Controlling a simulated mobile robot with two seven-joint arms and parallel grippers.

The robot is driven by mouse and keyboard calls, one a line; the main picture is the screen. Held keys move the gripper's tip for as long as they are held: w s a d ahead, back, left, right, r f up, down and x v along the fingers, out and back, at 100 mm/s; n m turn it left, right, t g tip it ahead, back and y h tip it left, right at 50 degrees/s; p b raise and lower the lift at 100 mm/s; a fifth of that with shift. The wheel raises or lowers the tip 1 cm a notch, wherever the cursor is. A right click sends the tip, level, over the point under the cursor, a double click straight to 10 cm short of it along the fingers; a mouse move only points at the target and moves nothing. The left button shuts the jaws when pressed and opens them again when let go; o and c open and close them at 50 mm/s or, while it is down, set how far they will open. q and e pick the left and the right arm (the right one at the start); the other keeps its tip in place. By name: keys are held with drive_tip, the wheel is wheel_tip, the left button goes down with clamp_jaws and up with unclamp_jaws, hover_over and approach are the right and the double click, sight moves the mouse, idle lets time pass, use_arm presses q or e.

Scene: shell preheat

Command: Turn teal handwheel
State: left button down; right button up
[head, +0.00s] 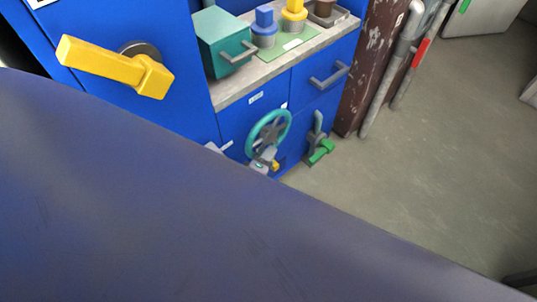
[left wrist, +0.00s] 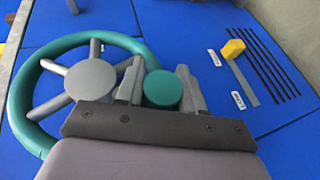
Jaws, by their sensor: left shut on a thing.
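The teal handwheel (head: 251,138) stands on the blue cabinet front in the middle of the head view. In the left wrist view its teal rim (left wrist: 97,38), grey spokes and grey hub fill the left side. A round teal knob (left wrist: 162,88) sits at the rim's right side. My left gripper (left wrist: 160,85) has one finger on each side of this knob and is shut on it. In the head view my left gripper (head: 265,160) shows small at the wheel's lower edge. My right gripper is not in view.
A yellow lever handle (head: 110,65) sticks out at the upper left. A green-handled valve (head: 320,151) is right of the wheel. A counter (head: 235,93) above bears a teal box (head: 222,42) and blue and yellow knobbed pieces. A large dark surface hides the lower head view. Floor at right is open.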

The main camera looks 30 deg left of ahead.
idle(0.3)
use_arm(q)
drive_tip(key=c, duration=0.8)
unclamp_jaws()
drive_tip(key=shift+s, duration=0.1)
